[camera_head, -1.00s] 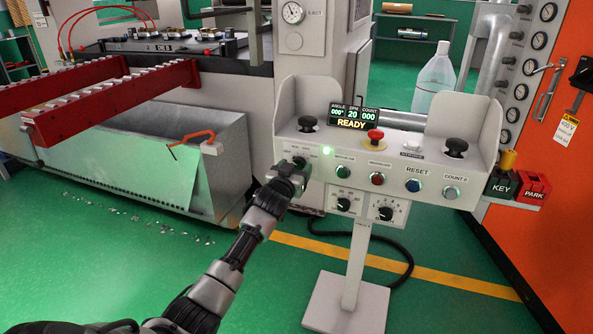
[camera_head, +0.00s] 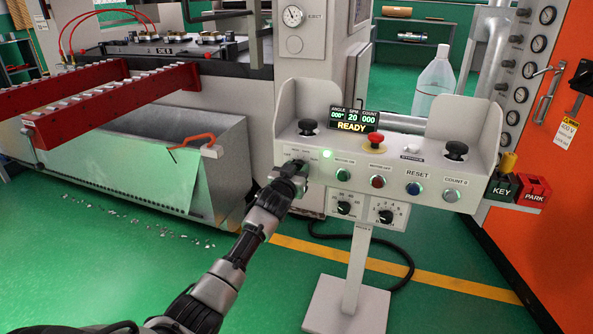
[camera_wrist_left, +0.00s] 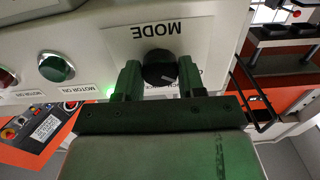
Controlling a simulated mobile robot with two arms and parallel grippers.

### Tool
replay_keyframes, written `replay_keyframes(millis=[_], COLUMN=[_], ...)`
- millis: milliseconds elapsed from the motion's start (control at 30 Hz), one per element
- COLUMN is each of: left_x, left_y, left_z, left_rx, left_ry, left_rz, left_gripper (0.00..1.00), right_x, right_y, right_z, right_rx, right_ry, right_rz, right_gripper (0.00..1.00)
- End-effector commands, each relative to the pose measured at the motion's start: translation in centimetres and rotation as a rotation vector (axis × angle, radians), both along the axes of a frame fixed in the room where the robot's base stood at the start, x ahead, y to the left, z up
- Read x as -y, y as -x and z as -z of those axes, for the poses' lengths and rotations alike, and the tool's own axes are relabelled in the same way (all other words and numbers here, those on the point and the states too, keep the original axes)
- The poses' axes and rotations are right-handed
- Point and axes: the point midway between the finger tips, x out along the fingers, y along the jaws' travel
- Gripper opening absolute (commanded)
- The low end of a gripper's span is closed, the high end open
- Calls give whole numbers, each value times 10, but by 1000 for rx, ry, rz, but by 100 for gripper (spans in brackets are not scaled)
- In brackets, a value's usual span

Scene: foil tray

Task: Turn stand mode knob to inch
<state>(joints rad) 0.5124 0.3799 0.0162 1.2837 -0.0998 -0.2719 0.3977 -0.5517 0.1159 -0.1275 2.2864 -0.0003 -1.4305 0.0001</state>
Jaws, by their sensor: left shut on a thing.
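The mode knob (camera_wrist_left: 158,67) is a round black knob under an upside-down MODE label in the left wrist view. A pale pointer line shows on it, slanting to the lower right of that picture. My left gripper (camera_wrist_left: 160,80) has one dark finger on each side of the knob and is shut on it. The position labels beside the knob are partly hidden by the fingers. In the head view my left gripper (camera_head: 291,172) reaches the left end of the white control stand (camera_head: 375,240) and covers the knob. My right gripper is not in view.
A green button (camera_head: 342,172), a red button (camera_head: 377,181) and a blue reset button (camera_head: 413,188) sit right of the gripper. A red emergency button (camera_head: 374,138) is above. Two lower dials sit below the panel. The display (camera_head: 352,120) reads READY.

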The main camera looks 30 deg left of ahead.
Motion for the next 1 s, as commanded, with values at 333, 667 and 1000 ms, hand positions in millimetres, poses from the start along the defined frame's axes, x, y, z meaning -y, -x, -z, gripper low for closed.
replay_keyframes(millis=[333,667,1000], left_x=[0,0,0], left_y=[0,0,0], left_z=[-1,0,1], left_rx=[-48,-110,-149], left_ry=[-187,-440,-613], left_rz=[0,1,1], left_gripper=[16,16,16], right_x=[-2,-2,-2], right_y=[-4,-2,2], right_z=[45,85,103], right_rx=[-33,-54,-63], right_ry=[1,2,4], right_rz=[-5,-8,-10], right_gripper=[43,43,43])
